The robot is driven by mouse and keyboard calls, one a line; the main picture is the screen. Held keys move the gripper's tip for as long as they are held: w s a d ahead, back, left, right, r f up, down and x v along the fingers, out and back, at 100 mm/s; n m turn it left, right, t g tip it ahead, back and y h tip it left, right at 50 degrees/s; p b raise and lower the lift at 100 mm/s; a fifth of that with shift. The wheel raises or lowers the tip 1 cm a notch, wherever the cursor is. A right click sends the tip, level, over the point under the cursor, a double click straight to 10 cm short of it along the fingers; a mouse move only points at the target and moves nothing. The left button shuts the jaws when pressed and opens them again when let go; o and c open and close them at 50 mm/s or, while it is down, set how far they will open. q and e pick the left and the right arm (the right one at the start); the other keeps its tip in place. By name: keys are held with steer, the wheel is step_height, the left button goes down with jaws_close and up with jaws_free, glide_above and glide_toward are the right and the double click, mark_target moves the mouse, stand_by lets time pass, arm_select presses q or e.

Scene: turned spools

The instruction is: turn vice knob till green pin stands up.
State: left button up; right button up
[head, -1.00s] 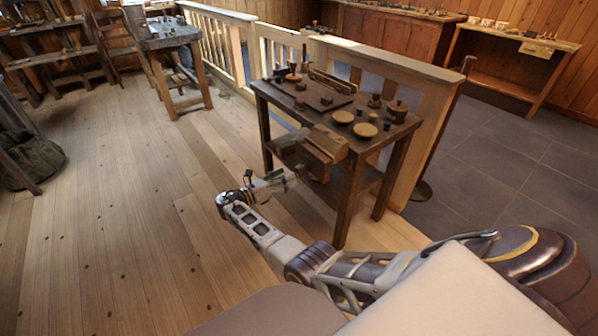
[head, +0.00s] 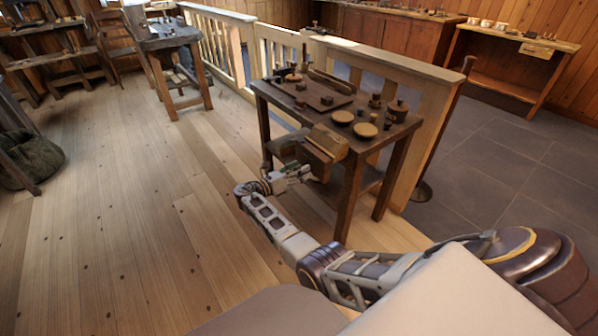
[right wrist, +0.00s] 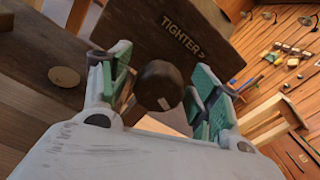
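The wooden vice (head: 322,150) is on the front of the small workbench in the head view. In the right wrist view its dark jaw (right wrist: 165,40) bears the word "TIGHTER" and an arrow. A dark round knob (right wrist: 160,82) with a pale mark stands out from the jaw. My right gripper (right wrist: 164,88) is open, its green-padded fingers on either side of the knob with visible gaps. In the head view the right gripper (head: 296,173) is small, close to the vice. I cannot make out a green pin. My left gripper is not in view.
The workbench top (head: 290,112) holds a tray (head: 325,105), pale round dishes (head: 366,130) and a lidded pot (head: 397,110). A wooden railing (head: 420,65) runs behind it. The plank floor (head: 120,200) to the left is clear.

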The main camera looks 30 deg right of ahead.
steer(key=c, duration=0.9)
steer(key=shift+m, duration=0.5)
